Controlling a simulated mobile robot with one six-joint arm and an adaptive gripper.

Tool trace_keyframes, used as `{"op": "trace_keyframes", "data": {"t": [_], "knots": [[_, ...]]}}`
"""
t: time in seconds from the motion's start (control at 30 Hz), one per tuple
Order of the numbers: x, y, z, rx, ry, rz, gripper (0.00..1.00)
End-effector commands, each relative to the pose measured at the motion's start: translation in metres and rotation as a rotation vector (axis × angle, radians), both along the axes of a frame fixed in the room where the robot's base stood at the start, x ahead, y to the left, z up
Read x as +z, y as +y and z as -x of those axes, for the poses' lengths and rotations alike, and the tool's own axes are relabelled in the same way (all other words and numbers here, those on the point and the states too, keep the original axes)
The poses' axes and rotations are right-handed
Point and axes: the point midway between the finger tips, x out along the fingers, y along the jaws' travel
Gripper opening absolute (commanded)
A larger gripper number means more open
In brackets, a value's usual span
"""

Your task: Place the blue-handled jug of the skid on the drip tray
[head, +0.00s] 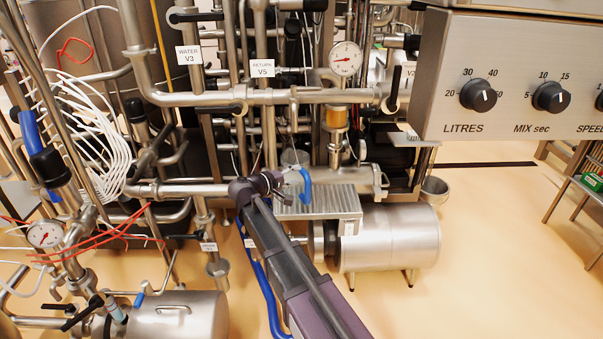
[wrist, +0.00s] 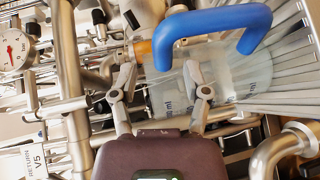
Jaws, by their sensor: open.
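The jug is clear, with a blue handle (head: 305,186). It is at the left part of the ridged metal drip tray (head: 335,205) in the head view, mostly hidden by my wrist. In the wrist view the jug's clear body (wrist: 235,72) appears upon the tray's slats (wrist: 290,65), and the blue handle (wrist: 212,22) arches at the top. My gripper (wrist: 161,75) is open, its two fingers apart in front of the jug body. The handle is not between the fingertips. Whether a finger touches the jug I cannot tell.
A steel cylinder (head: 388,238) lies below the tray. Pipes and a gauge (head: 345,58) stand behind and left of it. A control panel (head: 510,85) hangs at the upper right. Open floor (head: 490,250) lies at the right. A pipe elbow (wrist: 290,145) is close by in the wrist view.

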Motion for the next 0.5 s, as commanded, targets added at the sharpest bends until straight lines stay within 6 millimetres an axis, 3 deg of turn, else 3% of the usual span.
{"op": "trace_keyframes", "data": {"t": [0.2,0.5], "knots": [[0.009,0.029,0.023,0.003,0.000,0.000,0.60],[0.014,0.055,0.043,0.001,-0.001,-0.001,0.60]]}}
